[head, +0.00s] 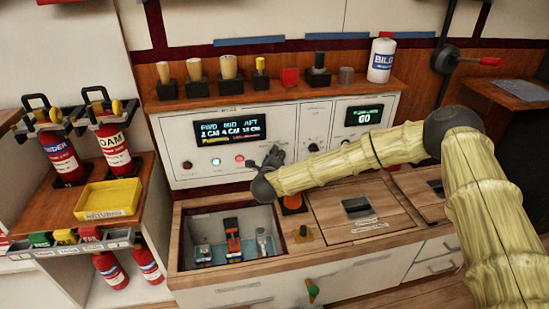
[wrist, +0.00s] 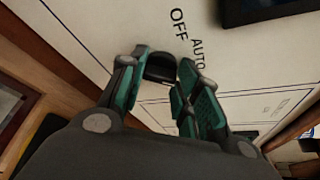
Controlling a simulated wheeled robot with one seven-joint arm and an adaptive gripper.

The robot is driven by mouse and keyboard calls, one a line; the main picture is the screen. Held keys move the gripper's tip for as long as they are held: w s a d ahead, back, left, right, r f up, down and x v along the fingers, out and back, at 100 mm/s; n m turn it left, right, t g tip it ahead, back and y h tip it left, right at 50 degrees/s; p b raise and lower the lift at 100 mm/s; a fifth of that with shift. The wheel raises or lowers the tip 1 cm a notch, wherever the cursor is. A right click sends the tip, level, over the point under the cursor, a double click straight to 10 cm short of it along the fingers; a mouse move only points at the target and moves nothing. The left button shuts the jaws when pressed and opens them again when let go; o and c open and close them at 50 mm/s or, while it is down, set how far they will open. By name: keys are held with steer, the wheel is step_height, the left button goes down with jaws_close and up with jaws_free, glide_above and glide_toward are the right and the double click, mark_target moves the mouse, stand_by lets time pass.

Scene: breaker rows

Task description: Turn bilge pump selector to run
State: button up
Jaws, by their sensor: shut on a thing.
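The white control panel (head: 220,126) stands above the counter, with a lit display (head: 229,129) reading FWD, MID and AFT levels. My gripper (head: 274,157) is at the panel's lower middle and hides the selector in the head view. In the wrist view, my green-fingered gripper (wrist: 163,85) is closed on a dark selector knob (wrist: 160,67) at the panel face. The label OFF (wrist: 179,24) and the label AUTO (wrist: 197,54) show beside the knob. A RUN label is not visible, and the knob's pointing direction cannot be told.
A green lamp (head: 216,162) and a red lamp (head: 239,160) sit left of my gripper. Another knob (head: 313,147) and a second display (head: 363,115) are to its right. An open bin (head: 184,225) with breakers lies below. A shelf (head: 215,101) with several handles runs above.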

steer(key=shift+m+g+y, duration=0.3)
steer(key=shift+m, duration=0.4)
steer(key=o, duration=1)
steer(key=v, duration=1.2)
